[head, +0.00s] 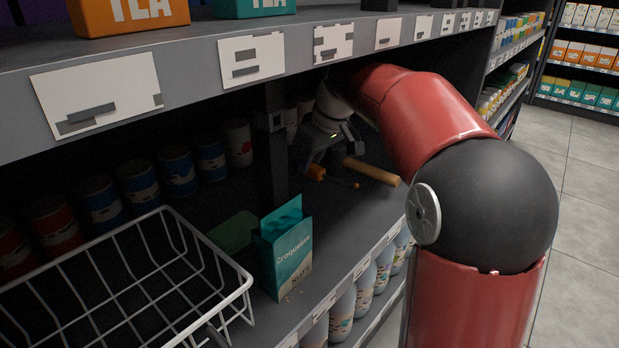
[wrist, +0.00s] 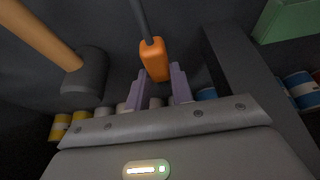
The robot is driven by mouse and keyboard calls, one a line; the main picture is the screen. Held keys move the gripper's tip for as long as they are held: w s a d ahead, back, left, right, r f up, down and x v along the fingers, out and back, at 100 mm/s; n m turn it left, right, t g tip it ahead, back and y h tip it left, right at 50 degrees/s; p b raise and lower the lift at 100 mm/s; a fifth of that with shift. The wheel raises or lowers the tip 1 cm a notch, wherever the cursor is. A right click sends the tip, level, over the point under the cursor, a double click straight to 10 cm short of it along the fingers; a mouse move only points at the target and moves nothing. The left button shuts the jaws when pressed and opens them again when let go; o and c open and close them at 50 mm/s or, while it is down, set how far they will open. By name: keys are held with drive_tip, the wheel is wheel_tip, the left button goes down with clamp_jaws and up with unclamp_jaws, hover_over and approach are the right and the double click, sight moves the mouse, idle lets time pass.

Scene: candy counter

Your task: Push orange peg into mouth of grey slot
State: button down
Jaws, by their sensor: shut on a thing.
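An orange peg-like piece (wrist: 153,60) sits between my gripper's fingertips (wrist: 162,82) in the wrist view, and a dark rod (wrist: 139,18) runs from its far end. My gripper (head: 320,160) is shut on this piece, low over the shelf under the overhang. In the head view the orange piece (head: 316,173) shows at the fingertips, with a small orange spot (head: 357,185) to its right. A dark upright post (head: 272,150) stands left of my gripper; it also shows in the wrist view (wrist: 238,75). I cannot make out the mouth of a grey slot.
A wooden-handled mallet (head: 371,172) lies right of my gripper; its dark head (wrist: 85,75) shows in the wrist view. A teal box (head: 285,250) and a wire basket (head: 165,215) stand at the front. Cans (head: 138,185) line the back. The shelf overhang (head: 210,75) limits height.

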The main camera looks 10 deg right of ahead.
sight(310, 178)
drive_tip(key=shift+w+a+f+b, duration=0.15)
drive_tip(key=shift+f+b, duration=0.15)
drive_tip(key=shift+f, duration=1.85)
drive_tip(key=shift+f, duration=0.3)
drive_tip(key=c, duration=1.2)
unclamp_jaws()
drive_tip(key=shift+r, duration=0.1)
drive_tip(key=shift+b, duration=0.35)
